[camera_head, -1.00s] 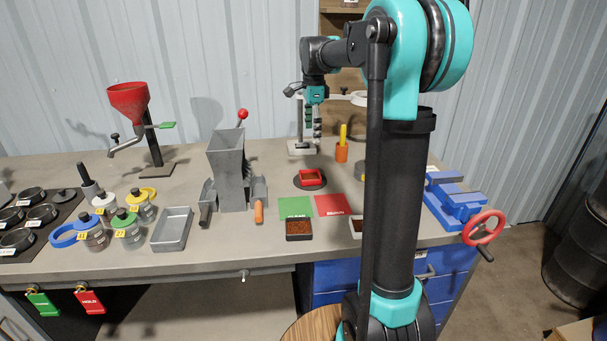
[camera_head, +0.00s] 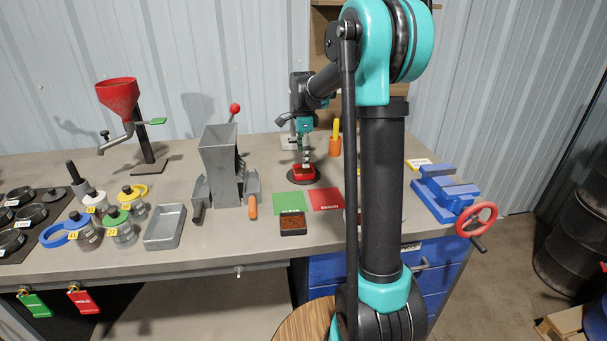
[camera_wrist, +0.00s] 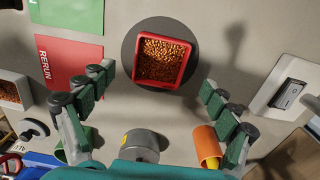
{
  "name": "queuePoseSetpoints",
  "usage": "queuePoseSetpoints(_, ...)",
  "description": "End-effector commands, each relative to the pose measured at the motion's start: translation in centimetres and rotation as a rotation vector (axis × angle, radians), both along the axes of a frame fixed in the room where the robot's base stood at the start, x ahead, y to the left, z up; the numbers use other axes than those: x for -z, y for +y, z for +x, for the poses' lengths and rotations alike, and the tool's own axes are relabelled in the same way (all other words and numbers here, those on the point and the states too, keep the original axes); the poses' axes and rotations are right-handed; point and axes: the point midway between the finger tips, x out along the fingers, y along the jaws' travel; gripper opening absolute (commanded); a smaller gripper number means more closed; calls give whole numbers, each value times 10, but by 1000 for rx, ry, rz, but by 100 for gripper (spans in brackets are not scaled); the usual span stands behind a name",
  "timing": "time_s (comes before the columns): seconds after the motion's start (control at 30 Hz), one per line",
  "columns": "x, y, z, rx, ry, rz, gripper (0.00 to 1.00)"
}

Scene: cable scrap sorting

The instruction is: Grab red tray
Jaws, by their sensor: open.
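The red tray (camera_wrist: 189,66) is a small square box holding copper-brown granules (camera_wrist: 158,62). It sits on a dark round plate (camera_wrist: 130,51) on the bench. In the head view the red tray (camera_head: 303,172) is partly hidden by my gripper (camera_head: 306,160), which is just above it and points down. In the wrist view my open gripper (camera_wrist: 162,92) has its two fingers apart, left and right of the tray and nearer the bottom of the picture. The fingers appear clear of the tray, with nothing between them.
A green mat (camera_head: 289,201) and a red mat (camera_head: 325,199) lie in front of the plate, with a dark tray of granules (camera_head: 293,228) nearer. An orange cup (camera_wrist: 206,143) and a grey cylinder (camera_wrist: 142,146) stand close by. A grey hopper machine (camera_head: 221,165) stands to the left.

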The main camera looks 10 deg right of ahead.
Motion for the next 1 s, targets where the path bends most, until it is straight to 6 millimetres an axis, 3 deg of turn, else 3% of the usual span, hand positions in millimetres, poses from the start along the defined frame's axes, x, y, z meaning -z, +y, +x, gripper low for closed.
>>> queuePoseSetpoints(0.3, 42, -2, 0, 0, 0, 0, 88)
queuePoseSetpoints(0.63, 49, -2, 0, 0, 0, 0, 88)
queuePoseSetpoints(1.0, 49, -2, 0, 0, 0, 0, 43)
